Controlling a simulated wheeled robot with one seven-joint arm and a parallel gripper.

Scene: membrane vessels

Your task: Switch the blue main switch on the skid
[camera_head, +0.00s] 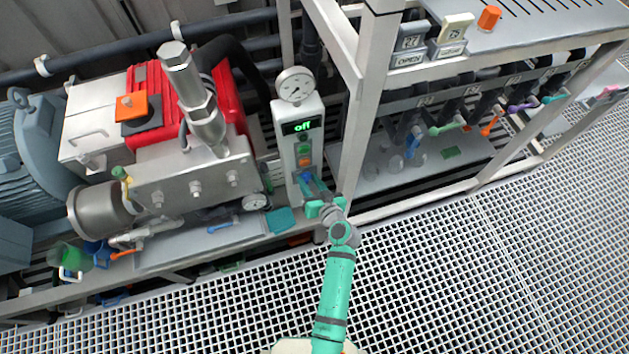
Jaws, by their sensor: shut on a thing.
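A pale grey control box (284,125) stands on the skid, with a green lit display (303,127) reading "off". Below the display are a green button and an orange button (304,149). The blue main switch (305,174) is low on the box face, partly hidden by my gripper. My gripper (310,183), at the end of my green arm, is at the blue switch and shut on it. The exact angle of the switch handle is too small to tell.
A round gauge (295,84) sits atop the box. A red and metal pump (195,165) stands close left. A grey frame post (366,100) rises close right. Several coloured valve handles hang further right. The grating floor (440,270) in front is clear.

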